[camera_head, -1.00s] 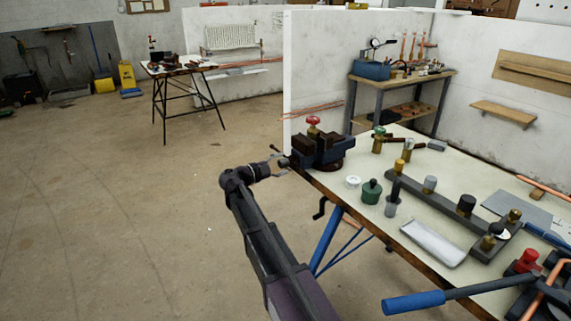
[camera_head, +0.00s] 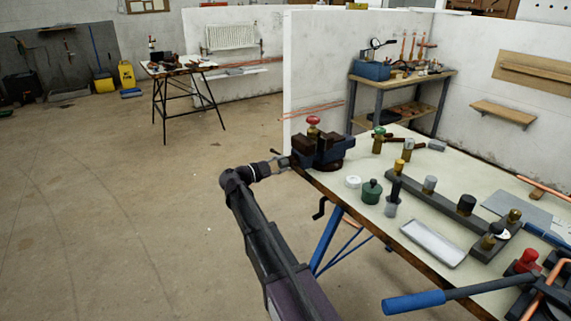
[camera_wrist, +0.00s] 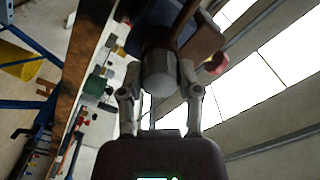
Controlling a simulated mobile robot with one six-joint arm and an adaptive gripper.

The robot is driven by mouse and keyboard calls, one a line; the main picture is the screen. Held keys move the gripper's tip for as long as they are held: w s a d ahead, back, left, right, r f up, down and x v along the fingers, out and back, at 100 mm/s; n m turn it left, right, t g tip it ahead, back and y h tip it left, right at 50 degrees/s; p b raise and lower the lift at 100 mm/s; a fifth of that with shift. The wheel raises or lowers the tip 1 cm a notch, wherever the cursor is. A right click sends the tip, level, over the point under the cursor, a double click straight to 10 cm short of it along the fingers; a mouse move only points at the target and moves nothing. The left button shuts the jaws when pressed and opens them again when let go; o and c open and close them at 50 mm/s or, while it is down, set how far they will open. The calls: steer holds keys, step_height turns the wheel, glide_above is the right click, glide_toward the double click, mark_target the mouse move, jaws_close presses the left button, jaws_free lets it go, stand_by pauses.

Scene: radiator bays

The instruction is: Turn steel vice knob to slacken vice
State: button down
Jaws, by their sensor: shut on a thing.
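The vice (camera_head: 331,147) is a dark blue-grey block at the far left corner of the workbench (camera_head: 440,168). A red-topped fitting (camera_head: 313,121) stands in its jaws. My gripper (camera_head: 279,163) is at the vice's left side, just off the bench edge. In the wrist view, the grey steel vice knob (camera_wrist: 158,73) lies between the two fingers of my gripper (camera_wrist: 159,83), which are shut on it from both sides. The vice body also shows beyond the knob in the wrist view (camera_wrist: 190,38). In the head view the knob is mostly hidden by the fingers.
A green-topped valve (camera_head: 378,143), a green bottle-like piece (camera_head: 371,192), a white ring (camera_head: 353,181) and a grey tray (camera_head: 433,243) are on the bench. A white partition (camera_head: 318,65) stands behind the vice. The floor left of my arm is clear.

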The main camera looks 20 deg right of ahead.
steer(key=n, duration=0.3)
steer(key=shift+n, duration=0.4)
steer(key=n, duration=0.8)
steer(key=shift+n, duration=0.4)
steer(key=n, duration=0.4)
steer(key=shift+n, duration=0.3)
steer(key=n, duration=1.2)
